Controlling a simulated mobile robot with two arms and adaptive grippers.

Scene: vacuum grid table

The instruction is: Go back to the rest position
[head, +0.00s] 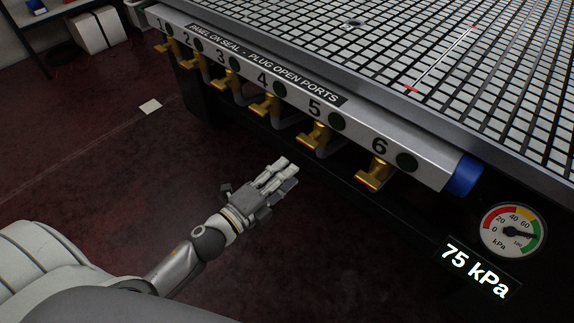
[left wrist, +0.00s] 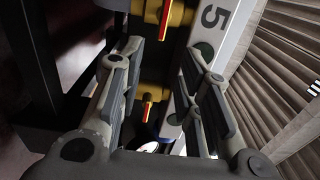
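My left gripper (head: 283,173) is in the lower middle of the head view, below and in front of the row of brass valves. It is apart from valve 5 (head: 316,135) and valve 6 (head: 374,174) in the picture. In the left wrist view the two fingers of the left gripper (left wrist: 160,65) stand apart with nothing held between them. Two brass valves with red and yellow handles show beyond the fingers, one at the top (left wrist: 172,12) and one lower (left wrist: 150,95). My right gripper is in neither view.
The vacuum grid table (head: 430,62) fills the upper right, with a numbered front rail (head: 400,132) ending in a blue cap (head: 465,175). A gauge (head: 514,230) and a display (head: 478,270) reading 75 kPa sit below. The dark red floor (head: 100,150) at left is mostly clear.

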